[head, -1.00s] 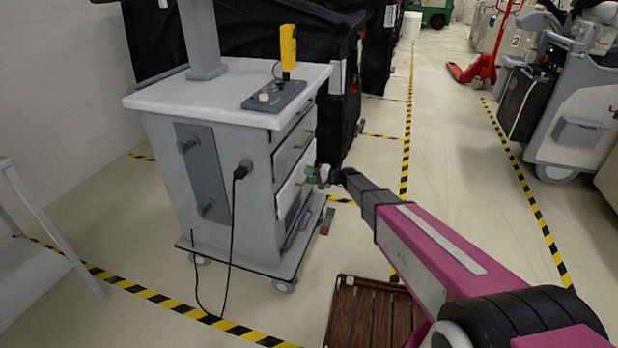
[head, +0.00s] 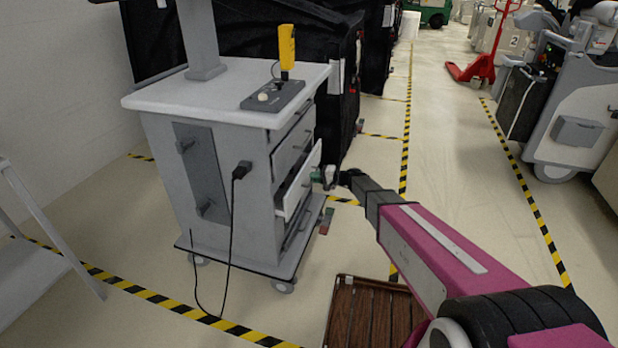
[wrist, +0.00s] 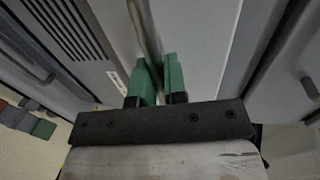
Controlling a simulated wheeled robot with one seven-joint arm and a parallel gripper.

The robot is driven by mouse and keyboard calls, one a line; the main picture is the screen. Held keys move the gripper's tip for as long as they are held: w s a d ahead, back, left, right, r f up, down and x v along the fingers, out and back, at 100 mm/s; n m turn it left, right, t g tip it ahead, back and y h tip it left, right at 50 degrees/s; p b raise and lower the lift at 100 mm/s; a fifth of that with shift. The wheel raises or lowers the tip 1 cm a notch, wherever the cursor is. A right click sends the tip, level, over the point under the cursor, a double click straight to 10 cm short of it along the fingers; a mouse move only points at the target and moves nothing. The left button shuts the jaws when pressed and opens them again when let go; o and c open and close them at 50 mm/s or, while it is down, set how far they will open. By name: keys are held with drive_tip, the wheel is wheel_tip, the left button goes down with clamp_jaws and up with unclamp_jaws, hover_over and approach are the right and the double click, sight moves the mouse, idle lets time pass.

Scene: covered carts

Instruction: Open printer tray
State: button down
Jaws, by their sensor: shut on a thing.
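The grey printer cart (head: 262,150) stands left of centre in the head view. Its lower tray (head: 293,200) has a pale front panel that stands out from the cart's face. My gripper (head: 322,176) is at that panel on the cart's right side. In the wrist view, the green fingers of my gripper (wrist: 159,78) are shut on the tray's bar handle (wrist: 144,28). The inside of the tray is mostly hidden.
A yellow handheld scanner (head: 287,47) stands on the cart top. A brown slatted wooden piece (head: 352,315) lies on the floor below my arm. A black-covered cart (head: 345,90) stands behind.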

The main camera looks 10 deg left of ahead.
drive_tip(key=f+v, duration=0.3)
drive_tip(key=v, duration=1.4)
drive_tip(key=shift+d, duration=0.7)
drive_tip(key=shift+f, duration=0.1)
drive_tip(key=c, duration=1.2)
unclamp_jaws()
drive_tip(key=v, duration=1)
drive_tip(key=shift+d, duration=0.4)
drive_tip(key=shift+s, duration=0.1)
